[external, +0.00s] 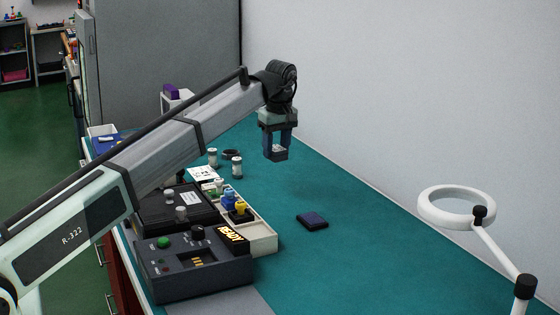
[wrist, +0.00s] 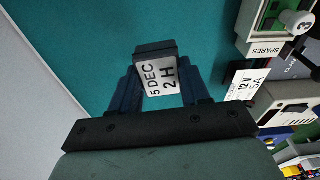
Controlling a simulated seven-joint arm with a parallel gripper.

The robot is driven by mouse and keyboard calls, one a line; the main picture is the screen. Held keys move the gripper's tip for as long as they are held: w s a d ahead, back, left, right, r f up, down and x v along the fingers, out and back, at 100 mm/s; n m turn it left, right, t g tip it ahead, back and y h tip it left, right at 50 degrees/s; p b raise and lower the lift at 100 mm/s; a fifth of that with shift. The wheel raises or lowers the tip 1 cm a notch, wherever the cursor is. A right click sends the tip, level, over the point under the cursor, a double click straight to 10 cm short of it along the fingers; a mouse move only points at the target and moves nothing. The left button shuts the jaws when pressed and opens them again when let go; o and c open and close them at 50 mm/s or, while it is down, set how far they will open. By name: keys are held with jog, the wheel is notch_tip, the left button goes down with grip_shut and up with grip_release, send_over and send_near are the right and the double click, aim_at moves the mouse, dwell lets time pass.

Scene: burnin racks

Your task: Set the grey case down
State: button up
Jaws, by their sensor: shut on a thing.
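The grey case (external: 280,156) is a small dark box with a pale label. It is between the fingers of my gripper (external: 277,146), held above the teal bench top and apart from it. In the wrist view the case (wrist: 153,47) shows its dark end and a white label reading "5 DEC 2 H". There my gripper (wrist: 160,88) has one dark blue finger on each side of it and is shut on it. The far sides of the case are hidden.
A dark flat square (external: 312,220) lies on the teal bench (external: 350,250). At left are a control box (external: 195,265) with a lit display and a pale tray (external: 262,240) with coloured parts. A white ring lamp (external: 458,207) stands at right. The bench's middle is mostly clear.

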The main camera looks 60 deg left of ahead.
aim_at(276, 192)
jog(key=shift+m, duration=0.5)
jog(key=shift+f, duration=0.2)
notch_tip(276, 192, down, 10)
jog(key=shift+r, duration=0.2)
jog(key=o, duration=1.3)
jog(key=shift+o, duration=0.2)
jog(key=shift+r, duration=0.15)
jog(key=r, duration=0.4)
jog(key=d+r, duration=0.1)
jog(key=r, duration=0.6)
jog(key=shift+d+r, duration=0.25)
jog(key=shift+r, duration=0.1)
